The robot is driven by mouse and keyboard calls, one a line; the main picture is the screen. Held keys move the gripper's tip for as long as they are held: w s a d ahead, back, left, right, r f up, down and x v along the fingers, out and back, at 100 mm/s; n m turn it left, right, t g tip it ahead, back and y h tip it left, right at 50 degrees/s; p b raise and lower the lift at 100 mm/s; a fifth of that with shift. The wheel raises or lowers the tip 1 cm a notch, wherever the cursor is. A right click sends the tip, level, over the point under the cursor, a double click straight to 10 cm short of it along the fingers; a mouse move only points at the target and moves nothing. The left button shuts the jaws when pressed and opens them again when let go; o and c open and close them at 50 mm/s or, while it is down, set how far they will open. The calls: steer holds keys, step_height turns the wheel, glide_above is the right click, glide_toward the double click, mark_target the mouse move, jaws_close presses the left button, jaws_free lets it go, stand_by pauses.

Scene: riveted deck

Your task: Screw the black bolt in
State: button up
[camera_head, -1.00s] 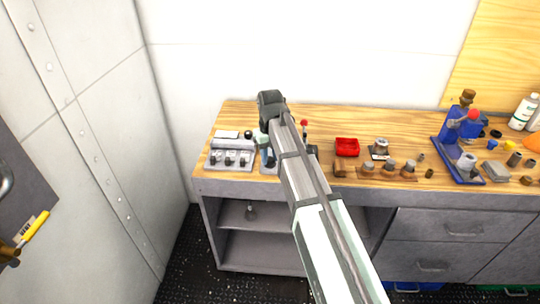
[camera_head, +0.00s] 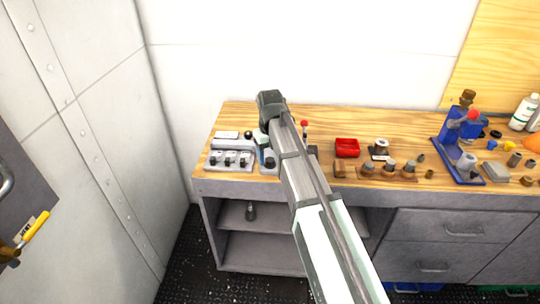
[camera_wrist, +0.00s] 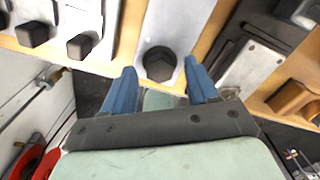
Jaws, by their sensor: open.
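The black bolt (camera_wrist: 160,64) has a six-sided head and stands in a light grey metal plate (camera_wrist: 178,22). In the head view the bolt (camera_head: 269,163) shows near the left end of the bench, on its plate. My gripper (camera_wrist: 160,68) is open, with one blue finger on each side of the bolt head in the wrist view. No contact between fingers and bolt is visible, and I cannot tell the height of the fingertips over it. In the head view my gripper (camera_head: 263,143) is partly hidden by my wrist, just behind the bolt.
Left of the plate is a grey block with several black knobs (camera_head: 230,158). To the right are a red tray (camera_head: 346,147), a wooden holder with several round parts (camera_head: 388,171) and a blue stand (camera_head: 460,150). My arm hides part of the bench (camera_head: 320,118).

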mark_target(270, 159)
steer(key=shift+r, duration=0.15)
step_height(270, 159, up, 14)
steer(key=shift+f, duration=0.2)
stand_by(0.4)
